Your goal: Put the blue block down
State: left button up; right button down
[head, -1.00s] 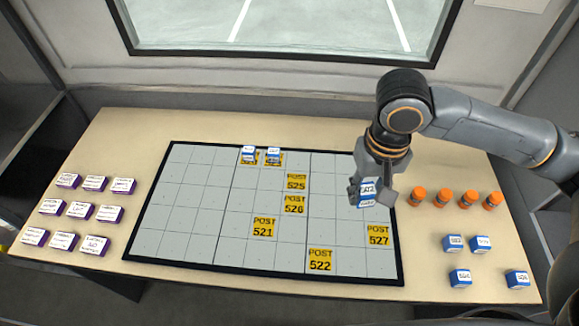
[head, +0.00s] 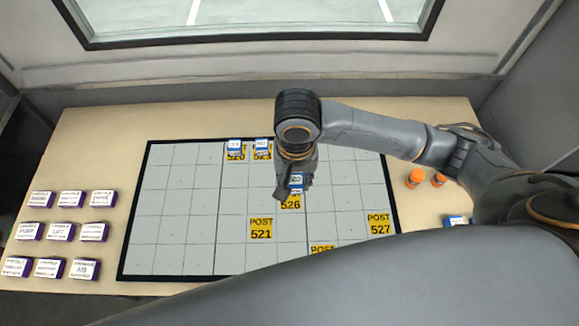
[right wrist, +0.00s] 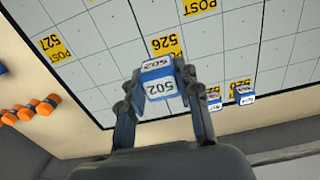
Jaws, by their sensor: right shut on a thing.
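A blue block (head: 296,181) with white faces marked 502 is in my right gripper (head: 293,190). The block also shows in the right wrist view (right wrist: 160,80), between both fingers of the right gripper (right wrist: 163,98). It is over the middle of the grey gridded board (head: 180,205), just behind the yellow POST 526 square (head: 290,202). The gripper and block hide the cell beneath them. I cannot tell how high the block is above the board. My left gripper is not in view.
Two blue blocks, one left (head: 234,146) and one right (head: 262,146), stand on yellow squares at the board's back. Purple blocks (head: 84,232) fill the table's left. My arm covers the front right.

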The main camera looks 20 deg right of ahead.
jog(key=w+f, duration=0.1)
jog(key=w, duration=0.1)
jog(key=w+d+f, duration=0.1)
jog(key=w+f, duration=0.3)
jog(key=w, duration=0.1)
jog(key=shift+d+p, duration=0.25)
jog(key=shift+p, duration=0.15)
jog(key=shift+w+d+f, duration=0.1)
jog(key=shift+w+f, duration=0.65)
jog(key=shift+f, duration=0.2)
jog(key=shift+w+d+f, duration=0.1)
jog(key=shift+w+f, duration=0.2)
jog(key=shift+f, duration=0.15)
notch_tip(320, 180, down, 3)
jog(key=shift+r+p, duration=0.1)
jog(key=shift+p, duration=0.5)
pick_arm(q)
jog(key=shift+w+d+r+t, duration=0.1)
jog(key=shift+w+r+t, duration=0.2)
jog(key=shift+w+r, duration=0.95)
pick_arm(e)
jog(key=shift+f, duration=0.25)
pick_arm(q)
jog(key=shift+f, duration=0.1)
pick_arm(e)
jog(key=c, duration=0.9)
grip_release()
jog(key=shift+c, duration=0.2)
